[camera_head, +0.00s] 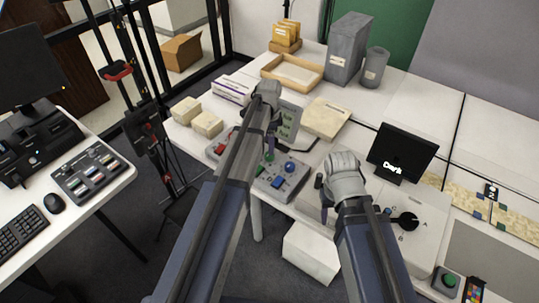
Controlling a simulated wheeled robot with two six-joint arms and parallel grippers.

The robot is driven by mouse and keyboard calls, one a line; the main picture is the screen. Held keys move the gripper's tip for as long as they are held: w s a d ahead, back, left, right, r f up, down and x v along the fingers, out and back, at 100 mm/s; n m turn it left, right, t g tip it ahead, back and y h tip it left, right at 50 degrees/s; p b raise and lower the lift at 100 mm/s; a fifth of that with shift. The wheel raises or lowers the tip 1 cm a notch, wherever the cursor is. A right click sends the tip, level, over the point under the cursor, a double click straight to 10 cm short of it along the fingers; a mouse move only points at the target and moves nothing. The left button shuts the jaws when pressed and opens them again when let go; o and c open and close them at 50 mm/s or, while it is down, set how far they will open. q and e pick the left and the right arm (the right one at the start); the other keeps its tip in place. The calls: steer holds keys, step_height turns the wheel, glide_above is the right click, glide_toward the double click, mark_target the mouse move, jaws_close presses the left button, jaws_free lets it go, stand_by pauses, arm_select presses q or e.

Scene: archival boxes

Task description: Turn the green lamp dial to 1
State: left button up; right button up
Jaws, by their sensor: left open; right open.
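A grey control panel (297,182) lies at the front edge of the white table. It carries a green lamp or knob (268,157), a blue dome (289,167), a blue button (277,182) and red parts at its left. My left arm crosses it and hides much of it, so I cannot make out a green lamp dial or its numbers. My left gripper (267,91) is open and empty beyond the panel, by an upright grey board (288,122). My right gripper (343,162) is open and empty, right of the panel.
A white box with a black lettered knob (406,221) stands right of my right arm, below a black screen (402,153). A small box with a green button (448,281) is at the lower right. Cream boxes (207,124), a tray (291,72) and grey file boxes (348,47) stand behind.

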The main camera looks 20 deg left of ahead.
arm_select(q)
step_height(320, 180, down, 6)
steer(key=b, duration=0.4)
steer(key=shift+r+b, duration=0.2)
steer(key=shift+b, duration=0.15)
jaws_close()
